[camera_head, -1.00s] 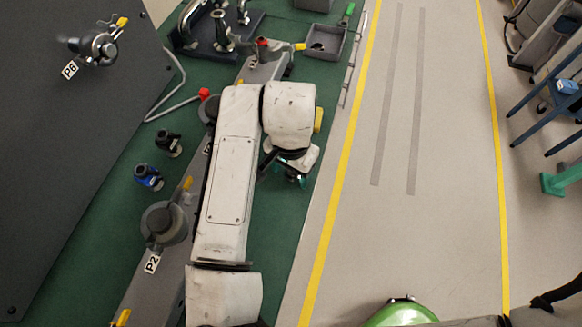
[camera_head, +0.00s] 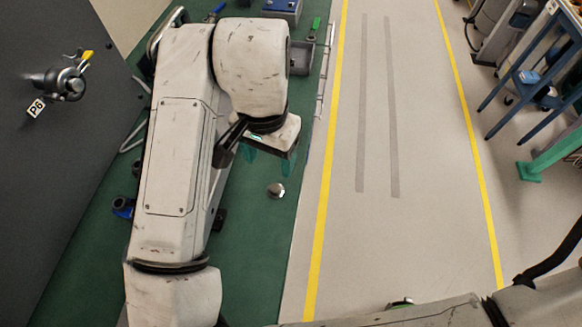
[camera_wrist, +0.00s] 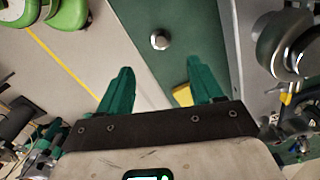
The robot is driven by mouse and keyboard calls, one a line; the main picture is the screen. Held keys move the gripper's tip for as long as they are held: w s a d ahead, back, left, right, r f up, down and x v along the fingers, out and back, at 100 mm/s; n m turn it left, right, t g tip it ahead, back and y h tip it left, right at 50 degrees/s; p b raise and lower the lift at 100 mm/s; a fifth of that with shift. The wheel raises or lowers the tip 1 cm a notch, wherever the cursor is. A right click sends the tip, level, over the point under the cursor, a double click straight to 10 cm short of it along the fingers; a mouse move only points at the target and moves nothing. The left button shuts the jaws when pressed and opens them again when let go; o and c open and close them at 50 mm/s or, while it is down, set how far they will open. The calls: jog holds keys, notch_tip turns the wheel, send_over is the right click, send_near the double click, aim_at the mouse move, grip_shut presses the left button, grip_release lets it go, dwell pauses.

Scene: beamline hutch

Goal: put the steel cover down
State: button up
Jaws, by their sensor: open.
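A small, shiny steel piece, which looks like the steel cover (camera_head: 276,190), lies on the green bench surface near its right edge in the head view. It also shows in the wrist view (camera_wrist: 160,40), beyond the fingertips and roughly between their lines. My gripper (camera_wrist: 158,72) has two green fingers spread wide apart with nothing between them. In the head view my gripper (camera_head: 265,152) is partly hidden under the wrist. It is apart from the steel piece.
A dark panel with a port fitting labelled P6 (camera_head: 68,84) stands at left. A blue fitting (camera_head: 123,207) is partly hidden by my arm. A grey tray (camera_head: 301,58) sits farther back. Bare green bench surrounds the steel piece. The floor with yellow lines (camera_head: 322,215) is clear.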

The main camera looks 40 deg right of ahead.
jog(key=w+d+n+t+h, duration=0.2)
jog(key=d+n+t+h, duration=0.25)
jog(key=d, duration=1.45)
jog(key=s+a+f+n+g+y, duration=0.1)
jog(key=s+a+f+n, duration=0.3)
jog(key=s+f, duration=0.5)
jog(key=s+a+f+n+g+y, duration=0.2)
jog(key=s+a+f+n+y, duration=0.1)
jog(key=s+a+f, duration=0.4)
notch_tip(320, 180, down, 4)
jog(key=shift+s+f+n, duration=0.25)
jog(key=shift+s+n, duration=0.6)
jog(key=shift+s, duration=0.3)
